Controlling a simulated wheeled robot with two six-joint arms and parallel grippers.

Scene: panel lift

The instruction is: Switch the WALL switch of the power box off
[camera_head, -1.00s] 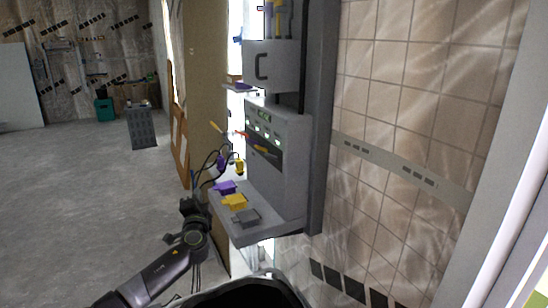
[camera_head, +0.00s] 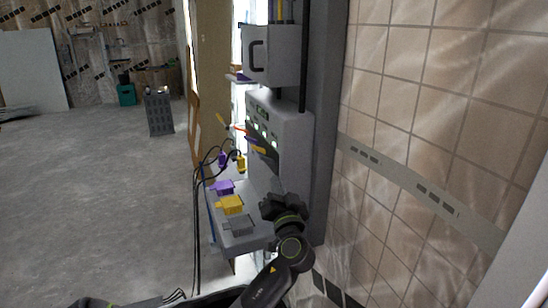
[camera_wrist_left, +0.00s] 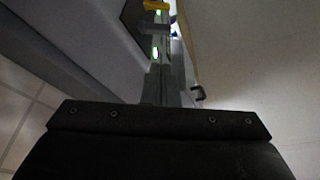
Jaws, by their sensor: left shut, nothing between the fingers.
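The power box (camera_head: 290,132) is a grey cabinet on a dark wall post, with a row of green-lit marks and several levers on its face. The upper levers are a yellow one (camera_head: 222,119) and an orange-red one (camera_head: 240,129); another yellow lever (camera_head: 259,150) sits lower. I cannot read which is the WALL switch. My left gripper (camera_head: 281,203) is in front of the box's lower part, below the levers. In the left wrist view its shut, empty fingers (camera_wrist_left: 163,86) point along the box face toward green lights (camera_wrist_left: 156,51) and a yellow lever (camera_wrist_left: 156,5).
A shelf below the box carries purple (camera_head: 222,187), yellow (camera_head: 231,205) and grey (camera_head: 238,226) plug-like blocks. Black cables hang at its left. A smaller grey box (camera_head: 270,55) is above. A tiled wall (camera_head: 420,130) stands right; open floor (camera_head: 100,190) lies left.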

